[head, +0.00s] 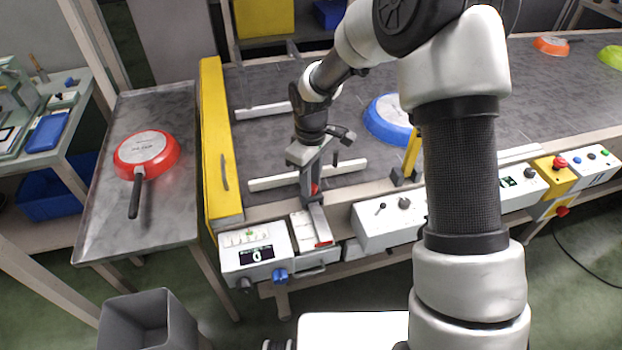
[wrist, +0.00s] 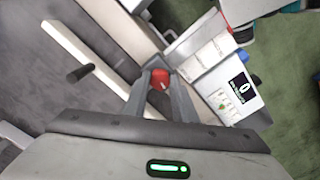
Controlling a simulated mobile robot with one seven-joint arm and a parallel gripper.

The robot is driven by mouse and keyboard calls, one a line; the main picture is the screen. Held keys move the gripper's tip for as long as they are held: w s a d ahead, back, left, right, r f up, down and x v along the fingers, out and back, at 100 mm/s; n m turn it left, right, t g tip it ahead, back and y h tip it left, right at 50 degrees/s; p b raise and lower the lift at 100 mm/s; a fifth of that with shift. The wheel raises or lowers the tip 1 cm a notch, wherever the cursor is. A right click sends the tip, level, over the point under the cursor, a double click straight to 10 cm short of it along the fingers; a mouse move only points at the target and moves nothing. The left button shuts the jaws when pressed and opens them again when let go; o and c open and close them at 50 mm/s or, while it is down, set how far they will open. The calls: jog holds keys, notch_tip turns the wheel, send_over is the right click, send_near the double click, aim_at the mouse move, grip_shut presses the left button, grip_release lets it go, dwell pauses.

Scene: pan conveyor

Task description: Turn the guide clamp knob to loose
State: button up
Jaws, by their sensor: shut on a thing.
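The guide clamp knob is a small red knob (head: 315,189) at the conveyor's near edge, by the near white guide rail (head: 272,182). My gripper (head: 313,192) points down at it and is shut on it. In the wrist view the red knob (wrist: 160,77) sits between the two grey fingers of my gripper (wrist: 161,84). The fingers hide part of it, and I cannot tell its turned position. The guide rail also shows in the wrist view (wrist: 88,50), left of the fingers.
A white box with a display reading 0 (head: 255,254) and a blue knob (head: 280,275) stands at the front. A red pan (head: 148,148) lies on the left side table. A blue pan (head: 386,121) is on the belt. A yellow panel (head: 216,150) bounds the conveyor's left end.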

jog(key=shift+n, duration=0.9)
jog(key=o, duration=1)
jog(key=shift+o, duration=0.2)
jog(key=shift+r+p, duration=0.1)
jog(key=shift+p, duration=0.2)
notch_tip(320, 180, up, 17)
jog(key=p, duration=0.1)
jog(key=shift+r+p, duration=0.15)
jog(key=shift+p, duration=0.2)
